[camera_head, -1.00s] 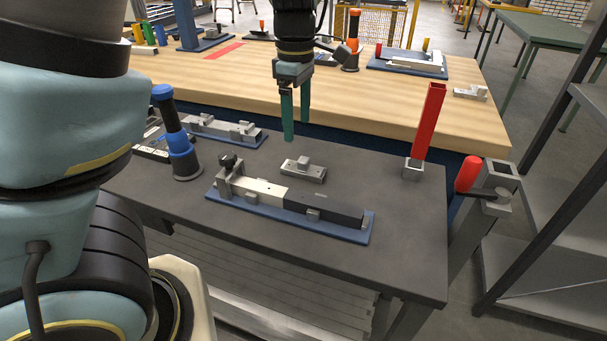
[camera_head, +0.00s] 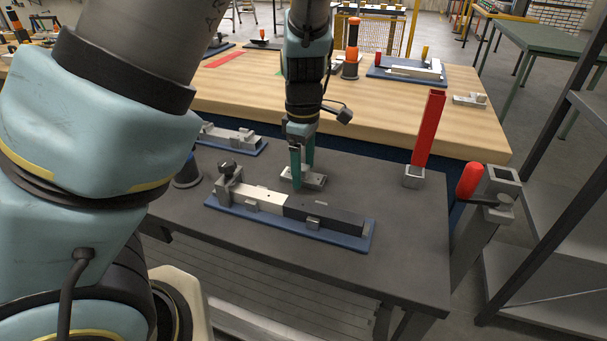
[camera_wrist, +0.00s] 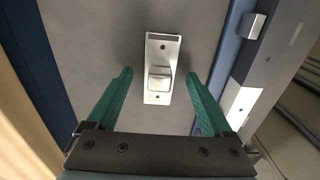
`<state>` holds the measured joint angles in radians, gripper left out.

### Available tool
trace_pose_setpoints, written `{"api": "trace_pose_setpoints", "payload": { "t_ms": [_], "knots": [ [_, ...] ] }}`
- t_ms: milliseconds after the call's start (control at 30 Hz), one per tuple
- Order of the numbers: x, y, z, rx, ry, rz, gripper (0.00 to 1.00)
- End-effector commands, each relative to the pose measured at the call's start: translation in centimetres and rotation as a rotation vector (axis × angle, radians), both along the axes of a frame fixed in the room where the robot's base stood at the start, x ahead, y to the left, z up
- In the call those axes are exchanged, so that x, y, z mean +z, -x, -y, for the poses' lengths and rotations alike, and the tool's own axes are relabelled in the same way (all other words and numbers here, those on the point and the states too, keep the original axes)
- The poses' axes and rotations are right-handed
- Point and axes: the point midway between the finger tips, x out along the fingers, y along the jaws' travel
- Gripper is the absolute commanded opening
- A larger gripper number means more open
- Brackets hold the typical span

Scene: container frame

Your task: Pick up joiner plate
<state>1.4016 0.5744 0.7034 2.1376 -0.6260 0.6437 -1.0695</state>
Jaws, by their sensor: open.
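The joiner plate (camera_head: 317,181) is a small grey metal plate with a raised block and holes, lying flat on the dark bench top. It also shows in the wrist view (camera_wrist: 163,52), upright in the picture between the two green fingers. My gripper (camera_head: 303,174) points down over the plate, its fingers apart with one on either side of the raised block. In the wrist view the fingers (camera_wrist: 158,75) have clear gaps to the plate on both sides. In the head view the fingers hide part of the plate.
A blue-based fixture (camera_head: 362,243) with a white and black bar lies in front of the plate. A second fixture (camera_head: 238,140) is behind left, partly hidden by my arm. A red upright bar (camera_head: 428,130) stands in a grey socket to the right. Bench between is clear.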

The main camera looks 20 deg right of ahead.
Motion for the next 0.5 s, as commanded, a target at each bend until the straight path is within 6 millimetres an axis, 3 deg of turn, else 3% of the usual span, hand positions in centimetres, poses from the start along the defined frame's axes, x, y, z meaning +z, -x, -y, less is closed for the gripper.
{"api": "trace_pose_setpoints", "payload": {
  "t_ms": [300,500],
  "knots": [
    [-0.66,0.01,-0.01,0.000,0.001,0.001,0.85],
    [-0.65,0.01,-0.01,0.000,0.000,0.000,0.62]
  ]
}}
